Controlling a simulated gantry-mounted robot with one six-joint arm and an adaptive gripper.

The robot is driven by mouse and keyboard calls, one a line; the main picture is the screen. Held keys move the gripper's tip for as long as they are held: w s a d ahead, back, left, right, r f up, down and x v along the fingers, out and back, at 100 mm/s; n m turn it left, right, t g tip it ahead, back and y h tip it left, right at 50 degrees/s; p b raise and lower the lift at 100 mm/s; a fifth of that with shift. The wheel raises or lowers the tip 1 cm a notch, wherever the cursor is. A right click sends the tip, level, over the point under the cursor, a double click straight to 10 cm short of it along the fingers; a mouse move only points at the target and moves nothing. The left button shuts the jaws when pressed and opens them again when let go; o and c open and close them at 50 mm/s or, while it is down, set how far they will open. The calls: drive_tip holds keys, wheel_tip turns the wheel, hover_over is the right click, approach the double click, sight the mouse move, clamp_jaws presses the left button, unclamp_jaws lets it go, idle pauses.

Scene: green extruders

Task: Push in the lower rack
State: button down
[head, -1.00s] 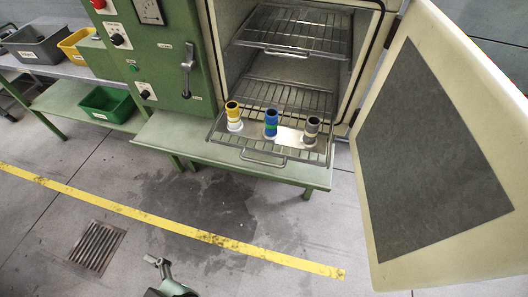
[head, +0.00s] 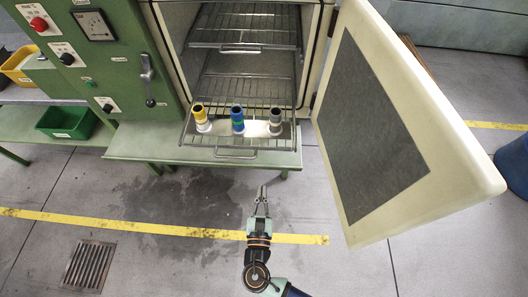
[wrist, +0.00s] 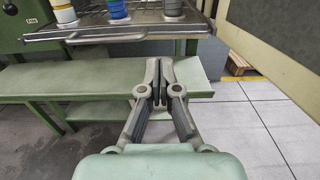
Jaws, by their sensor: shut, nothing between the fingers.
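The lower rack (head: 200,141) is a wire rack pulled out of the oven, sticking out past its front opening. It has a wire handle (head: 236,154) at its front edge. A yellow-topped cylinder (head: 201,116), a blue one (head: 237,119) and a grey one (head: 275,122) stand upright on a light plate on it. My gripper (head: 263,188) is shut and empty, in front of and apart from the rack. In the wrist view the rack's front edge (wrist: 118,35) is beyond and above my fingers (wrist: 159,62). The cylinders' tops are cut off there.
The upper rack (head: 243,38) is inside the oven. The cream door (head: 400,120) stands open at the right. A green bench (head: 150,146) lies below the rack. A blue drum (head: 514,165) stands far right. The floor before the oven is clear.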

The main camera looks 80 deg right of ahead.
sight(265, 148)
drive_tip(key=d+b, duration=0.1)
drive_tip(key=d, duration=0.3)
drive_tip(key=w+d+b, duration=0.1)
drive_tip(key=d, duration=0.4)
drive_tip(key=w+d+b, duration=0.1)
drive_tip(key=d, duration=0.3)
drive_tip(key=shift+d, duration=0.4)
drive_tip(key=shift+d, duration=0.1)
